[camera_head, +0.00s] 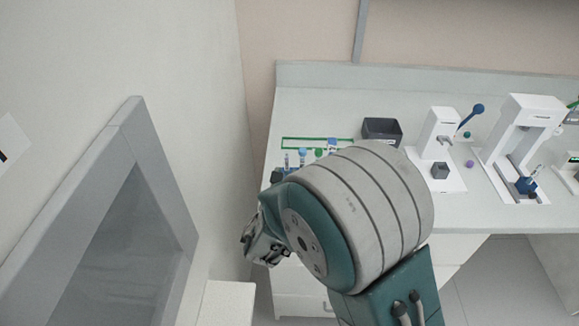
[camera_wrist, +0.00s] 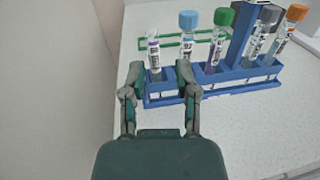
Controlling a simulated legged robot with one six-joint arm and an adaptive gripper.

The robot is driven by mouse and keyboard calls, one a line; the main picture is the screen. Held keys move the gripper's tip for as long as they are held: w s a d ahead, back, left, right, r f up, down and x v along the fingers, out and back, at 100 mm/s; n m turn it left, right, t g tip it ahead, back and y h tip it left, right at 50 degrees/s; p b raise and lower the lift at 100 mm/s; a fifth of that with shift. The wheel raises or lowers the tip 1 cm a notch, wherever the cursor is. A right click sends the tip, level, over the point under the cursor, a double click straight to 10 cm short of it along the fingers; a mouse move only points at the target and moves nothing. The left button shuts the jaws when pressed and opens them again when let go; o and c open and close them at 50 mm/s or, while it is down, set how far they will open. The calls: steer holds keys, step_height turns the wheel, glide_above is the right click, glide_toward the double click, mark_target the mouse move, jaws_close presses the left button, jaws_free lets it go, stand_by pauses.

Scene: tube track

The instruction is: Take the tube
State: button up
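A blue rack (camera_wrist: 236,77) stands on the white bench and holds several upright tubes in a row. The leftmost tube (camera_wrist: 154,56) is clear with a white label. To its right are a light-blue-capped tube (camera_wrist: 187,38), a green-capped tube (camera_wrist: 219,42), a grey-capped tube (camera_wrist: 262,35) and an orange-capped tube (camera_wrist: 286,32). My gripper (camera_wrist: 160,71) is open, its fingers apart on either side of the leftmost tube in the wrist view. I cannot tell whether the fingertips reach around it. In the head view my arm hides much of the rack.
A green frame (camera_head: 300,138) lies behind the rack. A dark grey bin (camera_head: 382,131) and white lab devices (camera_head: 438,133) (camera_head: 525,125) stand further right on the bench. A wall is close on the left, with a grey-framed panel (camera_head: 150,160).

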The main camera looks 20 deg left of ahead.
mark_target(285, 162)
steer(key=shift+w+a+f, duration=0.15)
steer(key=shift+w+a, duration=0.2)
steer(key=shift+w, duration=0.4)
steer(key=w, duration=0.2)
steer(key=w+a, duration=0.1)
steer(key=shift+w+f, duration=0.3)
steer(key=shift+w, duration=0.05)
steer(key=shift+w+d, duration=0.1)
steer(key=shift+w, duration=0.25)
steer(key=shift+w+d+r, duration=0.1)
steer(key=shift+d, duration=0.1)
steer(key=c, duration=0.4)
steer(key=shift+a, duration=0.25)
jaws_close()
